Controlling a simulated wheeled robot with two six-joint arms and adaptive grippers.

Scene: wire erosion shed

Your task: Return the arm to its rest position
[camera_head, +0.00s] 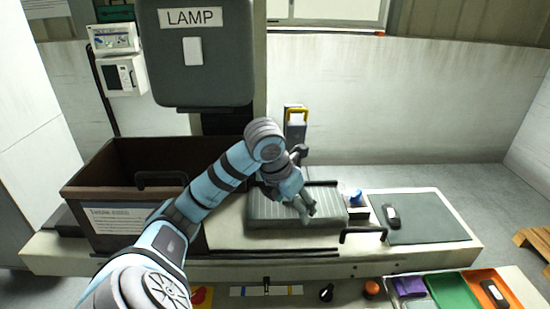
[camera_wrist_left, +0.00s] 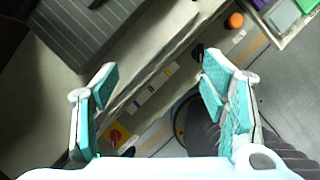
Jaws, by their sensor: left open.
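My left arm (camera_head: 205,190) comes in from the lower left and reaches across the front of the machine bench. Its gripper (camera_head: 306,210) hangs over the grey ribbed block (camera_head: 270,212), pointing down and to the right. I cannot tell its exact height above the block. In the left wrist view the gripper (camera_wrist_left: 160,68) is open, with nothing between its teal-padded fingers. My right gripper is not in view.
A brown bin (camera_head: 110,163) stands left, behind the arm. The dark LAMP housing (camera_head: 197,55) hangs above. A blue-capped item (camera_head: 351,196) and a grey mat (camera_head: 422,218) with a small dark device (camera_head: 391,215) lie right. Colored trays (camera_head: 452,291) sit lower right.

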